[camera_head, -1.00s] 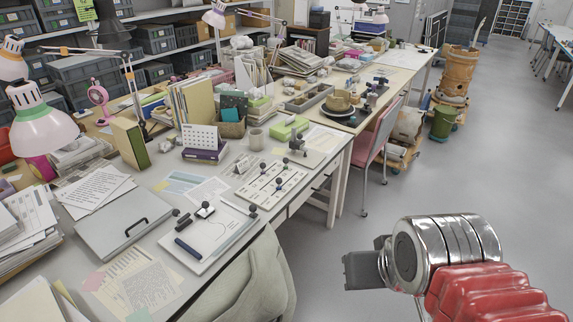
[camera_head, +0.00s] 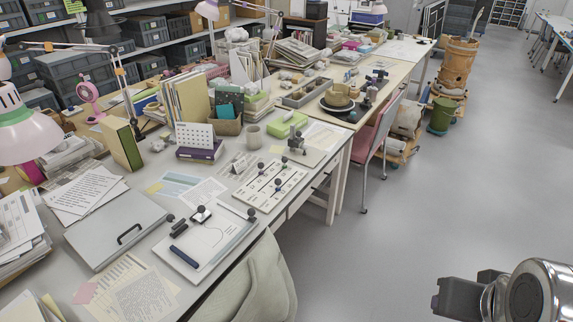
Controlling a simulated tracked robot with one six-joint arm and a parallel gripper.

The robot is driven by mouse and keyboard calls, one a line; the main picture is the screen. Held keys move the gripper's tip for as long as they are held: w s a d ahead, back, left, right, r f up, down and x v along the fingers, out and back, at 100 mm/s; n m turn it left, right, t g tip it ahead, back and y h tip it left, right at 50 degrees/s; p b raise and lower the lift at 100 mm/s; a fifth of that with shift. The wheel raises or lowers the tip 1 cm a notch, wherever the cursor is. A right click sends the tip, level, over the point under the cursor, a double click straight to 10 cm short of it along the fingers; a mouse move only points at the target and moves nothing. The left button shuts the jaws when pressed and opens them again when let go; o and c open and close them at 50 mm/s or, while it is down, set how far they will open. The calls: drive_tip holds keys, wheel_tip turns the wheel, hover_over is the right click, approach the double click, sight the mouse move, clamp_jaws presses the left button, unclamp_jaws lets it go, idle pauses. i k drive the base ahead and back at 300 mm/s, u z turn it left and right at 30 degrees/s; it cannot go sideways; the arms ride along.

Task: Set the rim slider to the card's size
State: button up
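A white slider board (camera_head: 246,200) lies flat near the table's front edge. It has slots with dark round knobs; the print is too small to tell which slider is the rim one or where it is set. My gripper (camera_head: 440,300) is at the lower right, over the floor and well away from the board.
A white drawing board (camera_head: 215,238) with a dark bar lies left of the slider board. A grey case (camera_head: 105,238) lies farther left. A pale cloth-covered seat (camera_head: 262,285) is at the front edge. The floor (camera_head: 400,220) at right is clear.

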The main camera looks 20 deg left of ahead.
sight(260, 166)
drive_tip(key=z, duration=0.3)
drive_tip(key=i, duration=2.9)
drive_tip(key=u, duration=1.4)
